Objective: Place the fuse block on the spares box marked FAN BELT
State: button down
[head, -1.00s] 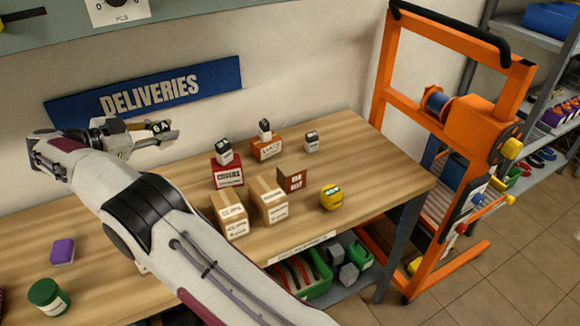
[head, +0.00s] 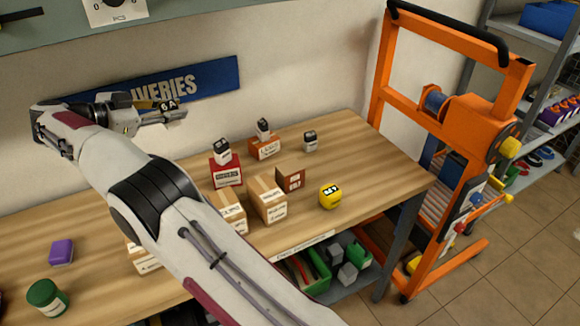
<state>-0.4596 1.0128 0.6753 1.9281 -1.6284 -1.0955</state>
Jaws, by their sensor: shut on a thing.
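My gripper (head: 168,113) is at the upper left, above the back of the bench and in front of the blue sign. It is shut on a small dark block (head: 167,104) marked 6A, which I take for the fuse block; the fingers hide part of it. A small red-brown box (head: 290,179) stands right of the middle of the bench, with nothing on top. Its short two-line label may read FAN BELT, but it is too blurred to be sure. My gripper is well to its left and higher.
Cardboard boxes (head: 268,200) stand close left of the red-brown box. A red box (head: 226,173) and an orange-brown box (head: 264,149) each carry a small block. A yellow item (head: 330,196) and a dark-and-white block (head: 310,140) stand nearby. The bench's right end is clear.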

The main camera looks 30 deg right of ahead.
jog(key=s+d+g, duration=0.1)
jog(key=s+d, duration=0.1)
jog(key=d, duration=0.8)
jog(key=m+g, duration=0.1)
jog(key=g, duration=0.2)
send_over(292, 166)
jog(key=shift+h, duration=0.3)
jog(key=shift+s+f, duration=0.1)
jog(key=shift+f, duration=2.55)
jog(key=shift+f, duration=3.1)
jog(key=shift+f, duration=0.1)
jog(key=shift+f, duration=1.8)
